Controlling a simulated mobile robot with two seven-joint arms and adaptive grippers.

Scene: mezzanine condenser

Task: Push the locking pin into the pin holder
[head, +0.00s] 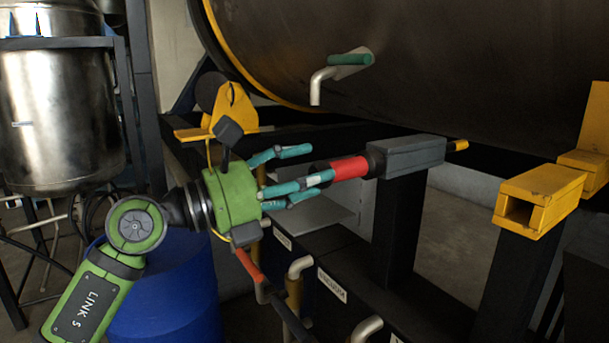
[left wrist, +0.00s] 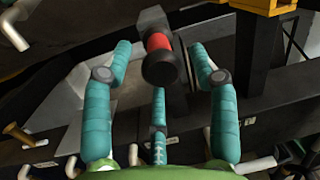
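The locking pin has a red grip (head: 349,168) with a black end knob, joined to a grey rectangular block (head: 408,155) with a yellow tip at its far right end. It lies roughly level beneath the large dark tank. A yellow square socket (head: 540,200), which looks like the pin holder, stands apart to the right with its opening facing the pin's tip. My left gripper (head: 318,167) is open, its three teal fingers pointing at the knob end. In the left wrist view the red grip (left wrist: 158,42) and black knob show between the spread fingers; contact cannot be told.
The dark tank (head: 430,60) with a green-handled pipe (head: 350,59) hangs above. A yellow bracket (head: 230,107) is behind my left wrist. A blue drum (head: 165,300) stands below my arm. A gap separates block and socket.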

